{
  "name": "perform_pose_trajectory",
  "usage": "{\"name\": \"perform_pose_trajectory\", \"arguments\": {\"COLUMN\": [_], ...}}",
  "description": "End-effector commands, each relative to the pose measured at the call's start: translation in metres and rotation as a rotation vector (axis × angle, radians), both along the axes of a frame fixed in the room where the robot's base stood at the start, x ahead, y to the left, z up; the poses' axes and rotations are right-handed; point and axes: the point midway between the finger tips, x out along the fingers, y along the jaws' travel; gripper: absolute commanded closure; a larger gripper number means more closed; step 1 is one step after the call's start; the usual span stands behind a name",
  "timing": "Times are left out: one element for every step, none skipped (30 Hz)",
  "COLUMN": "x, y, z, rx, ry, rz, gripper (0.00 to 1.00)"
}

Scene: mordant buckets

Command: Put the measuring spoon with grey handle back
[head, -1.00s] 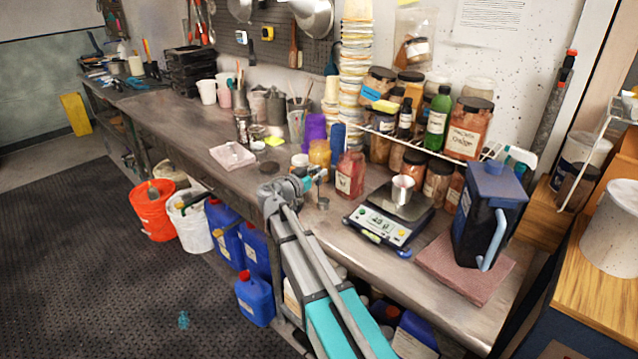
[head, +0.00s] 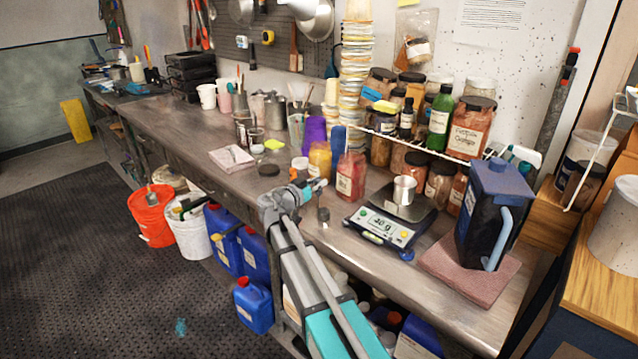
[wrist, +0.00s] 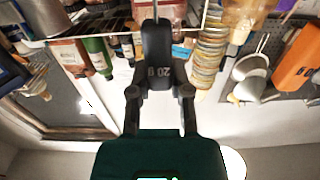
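In the wrist view, my gripper (wrist: 158,88) is closed around the dark grey handle of the measuring spoon (wrist: 157,45). The handle carries a "20 g" mark, and a thin stem runs from it to the top edge of the picture. The spoon's bowl is not visible there. In the head view, the end of my arm is low over the bench (head: 345,240), left of the scale and in front of the jars. The fingers and spoon are too small to make out clearly there.
A digital scale (head: 380,228) bears a small metal cup (head: 404,190). A red-brown jar (head: 351,176) stands close behind my arm's end. A dark blue jug (head: 487,215) stands on a pink slab (head: 450,270) at right. Bottles and jars crowd the back.

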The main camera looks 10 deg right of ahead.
Motion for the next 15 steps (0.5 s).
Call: {"name": "perform_pose_trajectory", "arguments": {"x": [0.0,0.0,0.0,0.0,0.0,0.0,0.0,0.0,0.0,0.0,0.0,0.0,0.0,0.0,0.0], "y": [-0.0001,-0.0001,-0.0001,-0.0001,-0.0001,-0.0001,-0.0001,-0.0001,-0.0001,-0.0001,-0.0001,-0.0001,-0.0001,-0.0001,-0.0001], "z": [0.0,0.0001,0.0001,0.0001,0.0001,0.0001,0.0001,0.0001,0.0001,0.0001,0.0001,0.0001,0.0001,0.0001,0.0002], "rx": [0.001,0.001,0.001,0.001,0.001,0.001,0.001,0.001,0.001,0.001,0.001,0.001,0.001,0.001,0.001], "ry": [0.001,0.001,0.001,0.001,0.001,0.001,0.001,0.001,0.001,0.001,0.001,0.001,0.001,0.001,0.001], "rz": [0.0,0.0,0.0,0.0,0.0,0.0,0.0,0.0,0.0,0.0,0.0,0.0,0.0,0.0,0.0], "gripper": [0.66,0.6,0.53,0.47,0.42,0.41,0.41,0.41,0.41,0.41,0.41,0.41,0.41,0.41,0.41]}}
